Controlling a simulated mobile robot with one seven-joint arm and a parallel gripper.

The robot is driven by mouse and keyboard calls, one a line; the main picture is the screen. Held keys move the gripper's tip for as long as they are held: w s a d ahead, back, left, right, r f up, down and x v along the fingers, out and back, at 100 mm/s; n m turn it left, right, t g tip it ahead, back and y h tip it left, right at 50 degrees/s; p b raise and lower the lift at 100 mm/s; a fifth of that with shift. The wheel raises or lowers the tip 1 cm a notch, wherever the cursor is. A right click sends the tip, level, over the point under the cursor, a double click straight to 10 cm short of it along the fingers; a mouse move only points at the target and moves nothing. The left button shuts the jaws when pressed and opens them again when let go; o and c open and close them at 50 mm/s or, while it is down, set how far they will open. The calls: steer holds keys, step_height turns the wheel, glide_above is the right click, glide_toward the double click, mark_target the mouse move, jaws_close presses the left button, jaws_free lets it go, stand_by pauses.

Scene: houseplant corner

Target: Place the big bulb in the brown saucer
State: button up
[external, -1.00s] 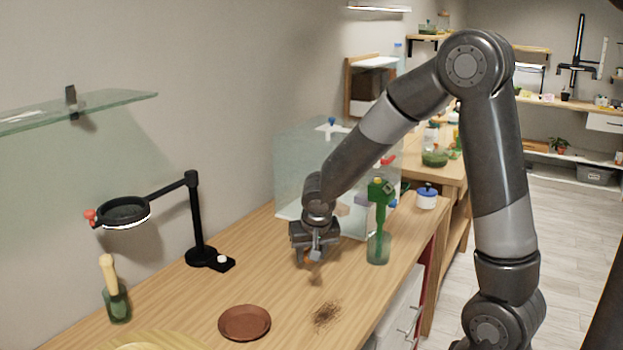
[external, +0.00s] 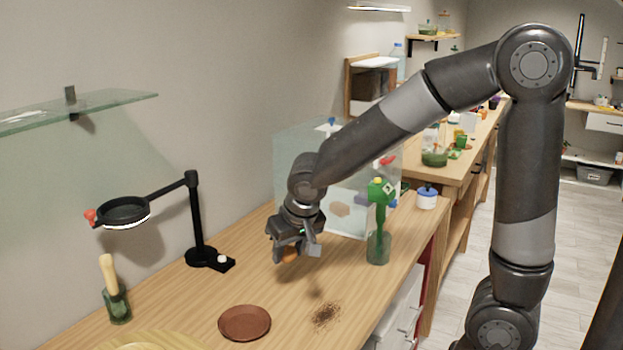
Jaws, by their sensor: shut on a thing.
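The brown saucer (external: 245,322) lies flat and empty on the wooden bench, near its front. My gripper (external: 294,255) is above the bench, behind the saucer and a little to its right. It is shut on a small orange-brown thing (external: 290,256), which looks like the big bulb. The fingers hide most of it. The bulb is held apart from the bench top and the saucer.
A patch of brown crumbs (external: 326,315) lies right of the saucer. A green tool stands in a glass jar (external: 378,247) to the right. A black ring lamp (external: 198,235) and a wooden-handled thing in a green jar (external: 117,303) are left. A clear box (external: 345,205) stands behind my gripper.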

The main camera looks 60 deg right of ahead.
steer(key=shift+s+a+r, duration=0.1)
steer(key=shift+a+r, duration=0.15)
steer(key=shift+a, duration=0.2)
glide_above(243, 324)
steer(key=s, duration=0.1)
steer(key=shift+n, duration=0.3)
steer(key=f, duration=0.6)
steer(key=shift+s+a+f, duration=0.2)
steer(key=shift+f, duration=0.1)
steer(key=shift+a+f, duration=0.1)
steer(key=shift+f, duration=2)
steer(key=shift+f, duration=0.1)
steer(key=o, duration=1)
steer(key=shift+c, duration=0.2)
